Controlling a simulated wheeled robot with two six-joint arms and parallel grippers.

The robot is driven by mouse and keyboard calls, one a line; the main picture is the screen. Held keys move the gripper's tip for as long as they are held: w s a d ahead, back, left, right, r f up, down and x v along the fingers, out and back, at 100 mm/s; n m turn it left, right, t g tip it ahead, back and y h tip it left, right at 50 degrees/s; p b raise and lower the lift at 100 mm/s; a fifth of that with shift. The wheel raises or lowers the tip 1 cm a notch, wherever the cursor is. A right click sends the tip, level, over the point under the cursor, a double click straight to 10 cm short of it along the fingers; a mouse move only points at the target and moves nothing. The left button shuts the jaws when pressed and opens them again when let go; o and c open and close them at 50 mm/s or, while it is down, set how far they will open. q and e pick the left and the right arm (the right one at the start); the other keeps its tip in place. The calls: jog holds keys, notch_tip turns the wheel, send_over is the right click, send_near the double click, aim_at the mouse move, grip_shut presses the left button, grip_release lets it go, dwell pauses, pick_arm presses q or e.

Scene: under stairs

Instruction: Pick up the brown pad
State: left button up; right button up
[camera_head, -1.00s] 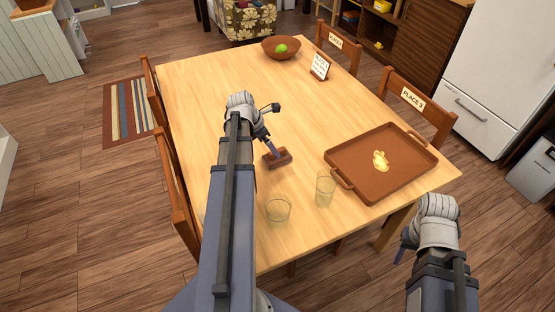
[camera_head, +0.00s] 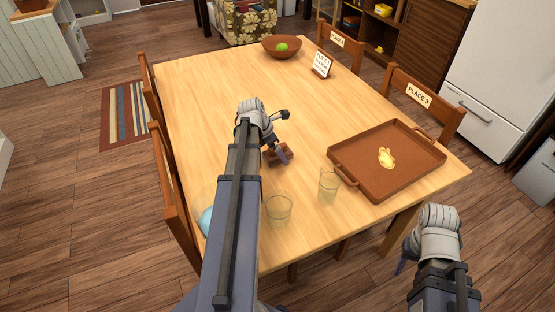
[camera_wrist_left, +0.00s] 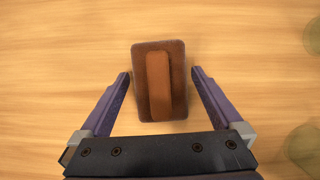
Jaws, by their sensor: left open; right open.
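The brown pad (camera_wrist_left: 178,80) is a dark brown block with a lighter brown strip along its top, lying on the wooden table (camera_head: 225,85). In the left wrist view it sits between the open fingers of my left gripper (camera_wrist_left: 160,82), with a gap on each side. In the head view the pad (camera_head: 270,158) is partly hidden by my left gripper (camera_head: 279,152), which is over it. My right gripper (camera_head: 402,264) is low at the right, off the table's near side, and away from the pad.
A brown tray (camera_head: 350,180) with a yellowish item lies farther right. Chairs line both sides.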

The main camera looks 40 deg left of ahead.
pick_arm(q)
jog(key=shift+c, duration=0.4)
jog(key=c, duration=1.1)
notch_tip(320, 180, up, 10)
jog(key=p, duration=1)
jog(key=o, duration=0.8)
jog(key=shift+c, duration=0.2)
jog(key=c, duration=0.6)
